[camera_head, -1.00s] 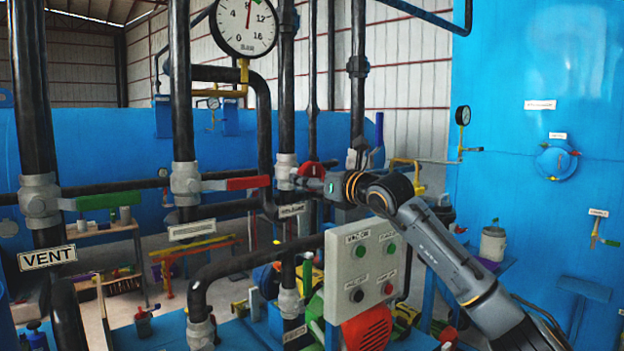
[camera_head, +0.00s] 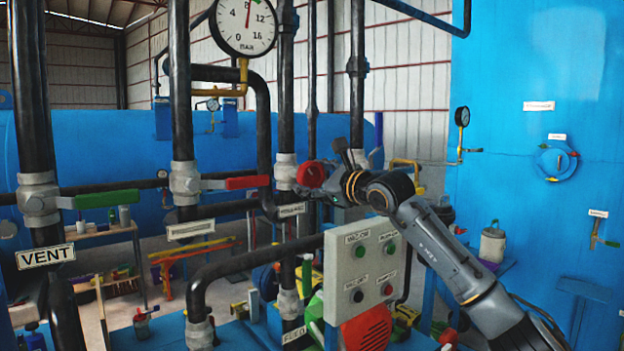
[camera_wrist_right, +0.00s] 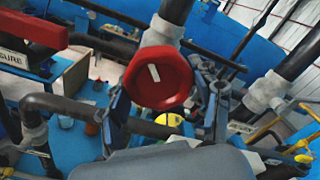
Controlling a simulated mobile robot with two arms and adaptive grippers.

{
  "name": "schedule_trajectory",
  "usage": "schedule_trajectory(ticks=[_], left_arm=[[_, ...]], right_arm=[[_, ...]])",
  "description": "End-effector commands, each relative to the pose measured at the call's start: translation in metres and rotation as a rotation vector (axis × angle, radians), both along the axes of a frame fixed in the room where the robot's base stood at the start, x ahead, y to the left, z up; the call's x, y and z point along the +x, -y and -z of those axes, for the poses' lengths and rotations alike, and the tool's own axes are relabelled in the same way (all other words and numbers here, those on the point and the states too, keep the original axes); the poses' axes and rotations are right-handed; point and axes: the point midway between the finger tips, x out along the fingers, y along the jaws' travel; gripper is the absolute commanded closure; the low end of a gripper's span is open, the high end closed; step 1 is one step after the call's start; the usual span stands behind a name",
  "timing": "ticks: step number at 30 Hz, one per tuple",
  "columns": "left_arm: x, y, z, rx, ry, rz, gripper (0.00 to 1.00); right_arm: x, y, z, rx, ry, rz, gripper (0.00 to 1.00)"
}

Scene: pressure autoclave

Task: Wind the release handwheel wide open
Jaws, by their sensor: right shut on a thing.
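The red release handwheel (camera_head: 311,174) sits on a grey valve body (camera_head: 286,171) on a black vertical pipe. In the right wrist view the handwheel (camera_wrist_right: 158,77) faces me, with a short white mark near its middle. My right gripper (camera_head: 322,183) is at the wheel, coming from the right. In the right wrist view its fingers (camera_wrist_right: 165,104) stand on both sides of the wheel, shut on it. The exact contact of the fingertips is partly hidden by the wheel rim. My left gripper is not in view.
A grey control box (camera_head: 366,273) with several buttons stands just below my right arm. A red lever (camera_head: 247,182) and a green lever (camera_head: 106,199) are to the left. A pressure gauge (camera_head: 244,27) hangs above, needle near 8. Black pipes crowd the area.

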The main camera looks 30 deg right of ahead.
Motion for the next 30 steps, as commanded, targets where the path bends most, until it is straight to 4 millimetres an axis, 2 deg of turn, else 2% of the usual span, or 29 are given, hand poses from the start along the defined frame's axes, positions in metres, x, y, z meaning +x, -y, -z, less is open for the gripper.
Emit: schedule_trajectory(ticks=[30], left_arm=[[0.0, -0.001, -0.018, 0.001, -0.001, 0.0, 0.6]], right_arm=[[0.0, 0.001, -0.004, -0.963, 0.073, -0.001, 0.68]])
